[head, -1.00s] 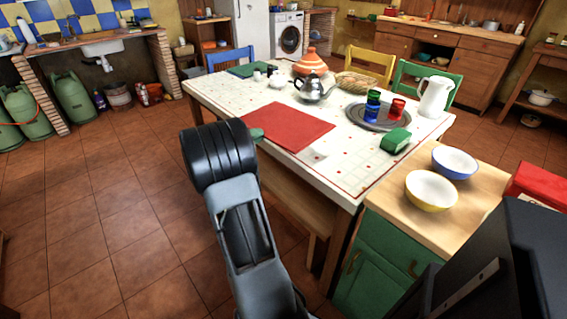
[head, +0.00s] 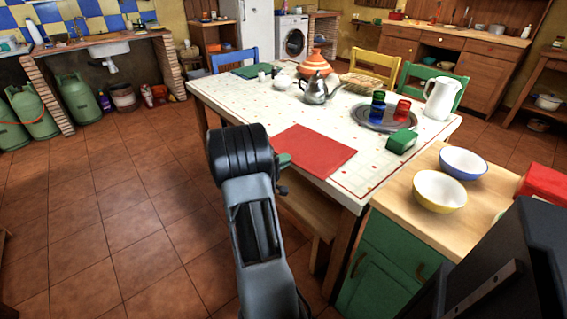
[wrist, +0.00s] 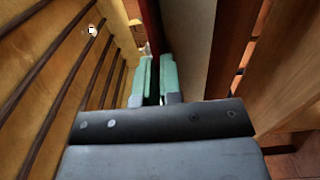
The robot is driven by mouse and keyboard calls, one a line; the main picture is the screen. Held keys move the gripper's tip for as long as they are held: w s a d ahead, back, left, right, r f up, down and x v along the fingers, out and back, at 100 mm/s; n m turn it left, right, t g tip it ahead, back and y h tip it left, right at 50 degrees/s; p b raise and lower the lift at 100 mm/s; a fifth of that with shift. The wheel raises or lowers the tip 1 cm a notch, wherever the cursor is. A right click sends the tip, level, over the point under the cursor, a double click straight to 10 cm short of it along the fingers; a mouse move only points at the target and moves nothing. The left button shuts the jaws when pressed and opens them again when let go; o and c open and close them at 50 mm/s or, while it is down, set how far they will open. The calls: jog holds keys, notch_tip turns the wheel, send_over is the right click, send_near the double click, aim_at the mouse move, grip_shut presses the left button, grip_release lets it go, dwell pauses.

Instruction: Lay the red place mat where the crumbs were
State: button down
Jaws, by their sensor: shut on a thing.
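The red place mat (head: 314,151) lies flat on the white tiled table (head: 350,106), close to its near long edge. My gripper (head: 284,160) is at that edge, by the mat's left side, with its green fingertips partly hidden behind my wrist. In the wrist view the two green fingers (wrist: 154,82) stand close together with a thin dark strip between them. My gripper is shut on the mat's edge, though the grip itself is hard to make out. I see no crumbs on the table.
A wooden bench (head: 305,208) sits below the near edge. Two bowls stand on the counter at right.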

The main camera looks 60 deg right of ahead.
jog(key=shift+f, duration=0.25)
jog(key=c, duration=1.3)
grip_release()
jog(key=shift+r, duration=0.1)
